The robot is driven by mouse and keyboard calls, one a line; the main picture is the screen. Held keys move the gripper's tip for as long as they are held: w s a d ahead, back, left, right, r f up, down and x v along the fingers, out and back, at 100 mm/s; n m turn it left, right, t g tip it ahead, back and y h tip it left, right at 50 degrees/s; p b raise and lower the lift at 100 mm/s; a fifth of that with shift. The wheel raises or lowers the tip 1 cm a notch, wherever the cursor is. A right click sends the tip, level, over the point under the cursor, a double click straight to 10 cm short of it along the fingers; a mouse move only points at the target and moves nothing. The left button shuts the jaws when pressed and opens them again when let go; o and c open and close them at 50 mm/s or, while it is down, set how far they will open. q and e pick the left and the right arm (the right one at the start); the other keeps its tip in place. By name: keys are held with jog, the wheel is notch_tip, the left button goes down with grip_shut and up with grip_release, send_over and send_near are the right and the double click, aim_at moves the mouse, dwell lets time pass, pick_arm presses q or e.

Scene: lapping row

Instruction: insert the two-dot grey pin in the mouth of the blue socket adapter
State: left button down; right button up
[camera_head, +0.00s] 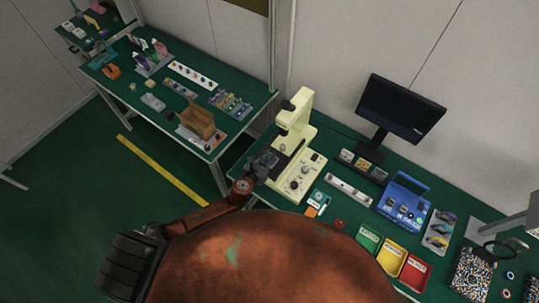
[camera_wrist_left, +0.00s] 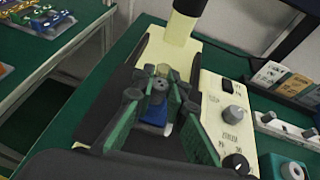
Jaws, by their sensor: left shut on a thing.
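My left gripper (camera_head: 262,166) reaches the stage of the cream machine (camera_head: 300,112). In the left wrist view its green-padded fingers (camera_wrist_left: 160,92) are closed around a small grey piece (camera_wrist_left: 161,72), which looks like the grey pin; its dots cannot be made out. A blue piece (camera_wrist_left: 155,116), which looks like the blue socket adapter, shows low between the fingers, partly hidden by them. Whether the grey piece touches the blue one or sits in its mouth cannot be told. In the head view both are too small and covered to make out. My right gripper is out of view.
The cream machine's knob panel (camera_wrist_left: 232,114) stands close right of the fingers. On the same bench are a monitor (camera_head: 400,108), a blue case (camera_head: 403,201) and green, yellow and red trays (camera_head: 391,258). A second bench (camera_head: 132,92) with many small parts stands at the left.

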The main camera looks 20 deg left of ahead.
pick_arm(q)
jog(key=shift+s+f, duration=0.1)
jog(key=shift+f, duration=0.1)
jog(key=c, duration=1.8)
grip_release()
jog(key=shift+c, duration=0.2)
jog(key=shift+r, duration=0.1)
jog(key=v, duration=1.2)
jog(key=shift+a, duration=0.1)
